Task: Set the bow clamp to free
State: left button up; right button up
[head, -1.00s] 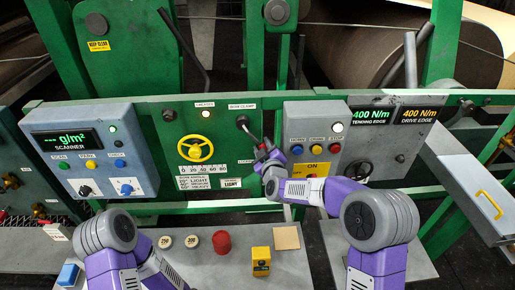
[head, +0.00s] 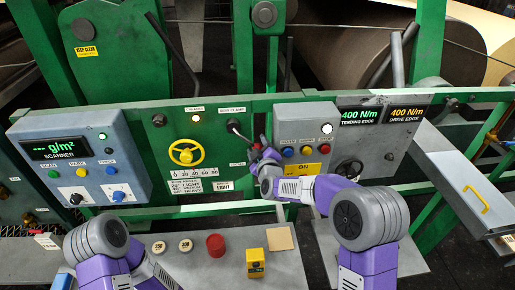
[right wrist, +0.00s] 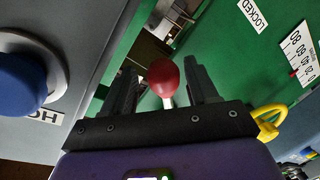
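The bow clamp lever (head: 245,136) is a dark rod on a round pivot under the "BOW CLAMP" label on the green panel. It slants down and to the right. Its red knob (right wrist: 163,78) is clear in the right wrist view, between the two dark fingers of my right gripper (right wrist: 158,85). The fingers are open, with a gap visible on each side of the knob. In the head view my right gripper (head: 259,150) is at the lever's lower end and hides part of it. A "LOCKED" label (right wrist: 252,15) is on the panel. My left gripper is out of view.
A yellow handwheel (head: 186,152) is left of the lever. A grey button box (head: 305,145) is close on the right; its blue button (right wrist: 22,85) shows near my gripper.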

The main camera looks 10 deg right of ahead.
jog(key=shift+s, duration=0.55)
jog(key=s+d+r, duration=0.1)
jog(key=s, duration=0.5)
jog(key=shift+s+b, duration=0.2)
jog(key=shift+b, duration=0.2)
